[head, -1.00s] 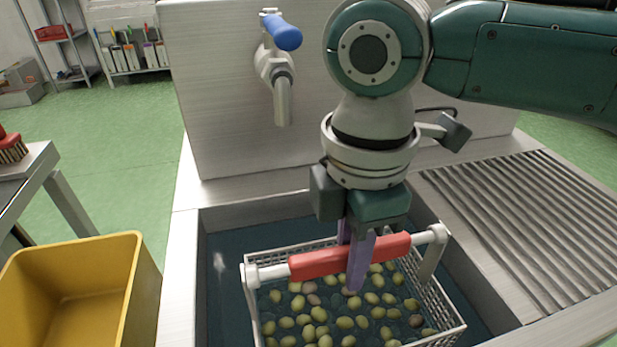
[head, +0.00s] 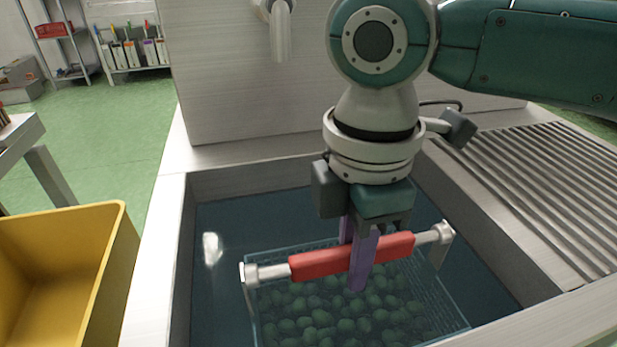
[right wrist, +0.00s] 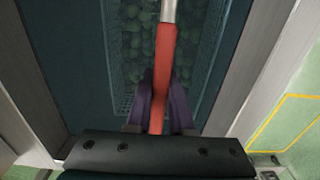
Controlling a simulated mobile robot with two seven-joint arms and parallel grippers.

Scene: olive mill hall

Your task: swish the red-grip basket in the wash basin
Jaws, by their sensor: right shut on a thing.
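My right gripper (head: 358,270) is shut on the red grip from above. The right wrist view shows its purple fingers on both sides of the red grip (right wrist: 162,75), with the submerged basket beneath. My left gripper is not in view.
A ribbed metal drainboard (head: 560,190) lies right of the basin. A tap (head: 281,35) stands over its back edge. A yellow bin (head: 110,255) is at the left, close to the basin's rim. A shelf (head: 130,55) stands far back.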

